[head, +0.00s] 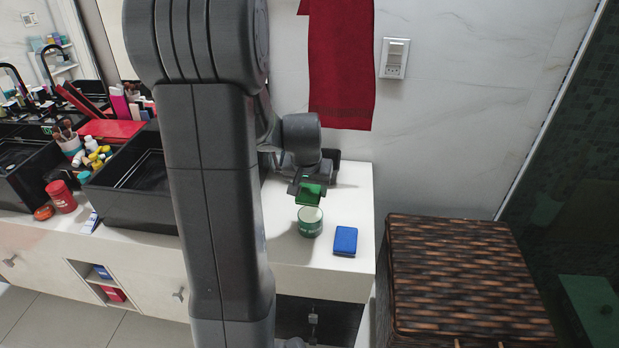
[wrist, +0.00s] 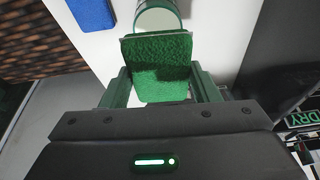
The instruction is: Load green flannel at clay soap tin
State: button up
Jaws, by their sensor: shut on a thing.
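The green flannel (head: 309,192) is a small thick folded cloth. My gripper (head: 306,196) is shut on it above the right end of the white counter. In the wrist view the flannel (wrist: 158,60) sits between the two fingers of my gripper (wrist: 162,85). Just beyond it is a green cup (head: 311,226) with a pale inside, partly covered by the flannel in the wrist view (wrist: 158,17). A small round clay-orange tin (head: 44,212), likely the soap tin, sits at the counter's far left, well away from my gripper.
A blue folded cloth (head: 345,240) lies right of the cup. A red jar (head: 61,196) stands beside the orange tin. Black vessel sinks (head: 130,205) and toiletries fill the left counter. A wicker hamper (head: 455,275) stands right; a red towel (head: 341,70) hangs behind.

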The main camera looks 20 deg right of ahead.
aim_at(311, 213)
jog(key=shift+d+f, duration=0.15)
jog(key=shift+f, duration=0.05)
jog(key=shift+a+f+b, duration=0.2)
jog(key=shift+f+b, duration=0.55)
jog(key=shift+f, duration=0.1)
jog(key=shift+f+b, duration=1.45)
jog(key=shift+f, duration=0.6)
jog(key=shift+f+b, duration=0.5)
jog(key=shift+f, duration=0.05)
jog(key=shift+r, duration=0.1)
jog(key=shift+r+p, duration=2.55)
jog(key=shift+r, duration=0.95)
jog(key=shift+f, duration=0.1)
